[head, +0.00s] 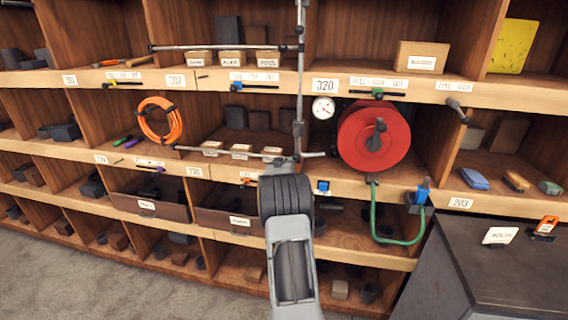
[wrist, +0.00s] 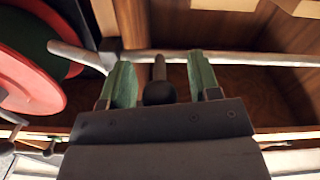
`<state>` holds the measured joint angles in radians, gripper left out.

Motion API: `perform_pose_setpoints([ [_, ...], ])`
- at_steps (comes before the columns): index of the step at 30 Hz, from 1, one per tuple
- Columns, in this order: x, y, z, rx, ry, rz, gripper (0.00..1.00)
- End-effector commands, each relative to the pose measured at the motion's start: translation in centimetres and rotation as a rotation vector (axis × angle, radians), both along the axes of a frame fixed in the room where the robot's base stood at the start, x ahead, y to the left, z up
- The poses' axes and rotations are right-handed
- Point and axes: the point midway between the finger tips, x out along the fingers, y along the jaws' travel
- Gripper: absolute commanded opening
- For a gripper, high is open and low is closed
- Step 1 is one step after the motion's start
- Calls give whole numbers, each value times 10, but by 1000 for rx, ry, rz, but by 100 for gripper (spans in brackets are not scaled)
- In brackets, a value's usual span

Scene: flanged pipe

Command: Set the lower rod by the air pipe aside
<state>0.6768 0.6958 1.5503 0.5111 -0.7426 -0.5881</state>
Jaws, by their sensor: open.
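The upright air pipe (head: 301,70) runs down the shelf front, with dark joints along it. The lower rod (head: 230,153) is thin, pale and level, left of the pipe's lower end, in front of small labelled boxes. In the wrist view a pale rod (wrist: 240,59) crosses behind my fingertips. My gripper (wrist: 162,80) is open, with green finger pads apart. A dark peg with a round end (wrist: 158,88) shows between the fingers; I cannot tell whether it touches them. In the head view my own arm hides most of the gripper.
An upper rod (head: 225,47) crosses higher on the pipe. A red hose reel (head: 374,138) and a gauge (head: 323,108) are right of the pipe. A green hose (head: 378,220) hangs lower. A dark cabinet (head: 500,268) stands at right; grey floor is free at lower left.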

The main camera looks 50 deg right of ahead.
Motion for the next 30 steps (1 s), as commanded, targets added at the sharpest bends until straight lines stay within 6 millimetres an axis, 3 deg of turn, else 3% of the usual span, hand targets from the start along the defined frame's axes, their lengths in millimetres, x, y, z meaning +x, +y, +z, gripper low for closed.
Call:
perform_pose_setpoints([
  [2,0,0,0,0,0,0,55],
  [19,0,0,0,0,0,0,0],
  [30,2,5,-1,0,0,-3,0],
])
